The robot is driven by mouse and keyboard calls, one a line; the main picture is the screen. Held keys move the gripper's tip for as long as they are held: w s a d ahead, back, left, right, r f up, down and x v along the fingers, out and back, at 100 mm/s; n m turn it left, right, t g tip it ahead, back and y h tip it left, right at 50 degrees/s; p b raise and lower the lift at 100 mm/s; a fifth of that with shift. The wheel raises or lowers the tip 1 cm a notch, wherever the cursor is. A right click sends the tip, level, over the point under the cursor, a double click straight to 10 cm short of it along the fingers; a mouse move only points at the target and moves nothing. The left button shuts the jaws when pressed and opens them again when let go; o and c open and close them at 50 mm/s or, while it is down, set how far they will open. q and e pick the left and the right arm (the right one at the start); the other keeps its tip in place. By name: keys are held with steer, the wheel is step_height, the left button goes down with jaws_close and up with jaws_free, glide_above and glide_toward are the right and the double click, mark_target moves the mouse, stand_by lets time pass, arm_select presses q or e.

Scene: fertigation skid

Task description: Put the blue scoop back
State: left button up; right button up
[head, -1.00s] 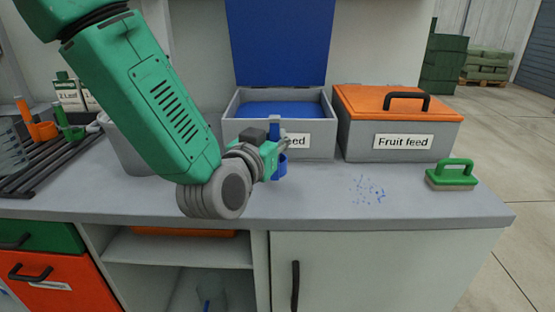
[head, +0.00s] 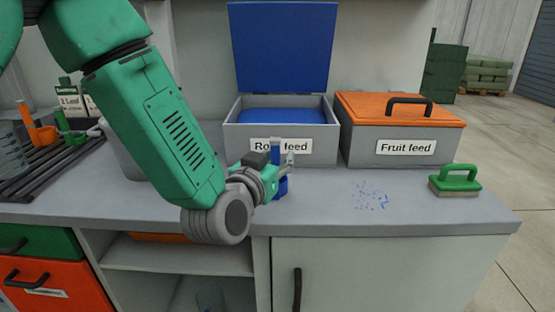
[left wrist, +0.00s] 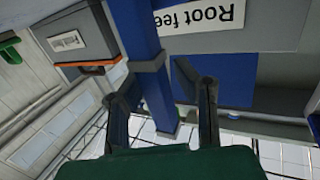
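The blue scoop (head: 282,187) is in my left gripper (head: 272,172), in front of the open root feed bin (head: 242,142) and above the counter. Its blue handle (left wrist: 152,85) runs between the two fingers (left wrist: 162,100) in the left wrist view, and the gripper looks shut on it. In the head view the handle points up with the bowl below, partly hidden by the gripper. At the far left, an orange scoop (head: 42,135) and a green scoop (head: 66,133) sit at a dark slatted rack (head: 40,172). My right gripper is out of view.
The root feed bin's blue lid (head: 280,48) stands open. The fruit feed bin (head: 362,152) has its orange lid on. Blue granules (head: 370,196) lie spilled on the counter (head: 330,215), left of a green-handled brush (head: 455,180). A grey tub (head: 122,150) stands partly behind my arm.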

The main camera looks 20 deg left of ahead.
arm_select(q)
steer(key=shift+r, duration=0.15)
steer(key=s, duration=0.3)
steer(key=s+p, duration=0.1)
steer(key=s, duration=0.1)
steer(key=s+a, duration=0.1)
steer(key=s, duration=0.2)
steer(key=shift+s+r, duration=0.2)
steer(key=shift+s, duration=0.1)
steer(key=shift+s+a+p, duration=0.2)
steer(key=shift+s+p, duration=1.45)
steer(key=shift+p, duration=3.6)
steer(key=s+a+f+g, duration=0.1)
steer(key=s+f+g, duration=0.15)
steer(key=f, duration=0.35)
steer(key=s+a+f+g, duration=0.1)
steer(key=f+g, duration=0.2)
steer(key=f, duration=0.3)
steer(key=s+a+f+g+y, duration=0.1)
steer(key=s+a+f+g, duration=0.3)
steer(key=s+f, duration=0.3)
steer(key=s+a+f+n+g+y, duration=0.1)
steer(key=s+a+f+g, duration=0.3)
steer(key=s, duration=0.9)
step_height(320, 180, down, 4)
steer(key=g, duration=0.3)
steer(key=shift+s+r, duration=0.15)
steer(key=shift+s, duration=0.2)
steer(key=shift+a, duration=0.1)
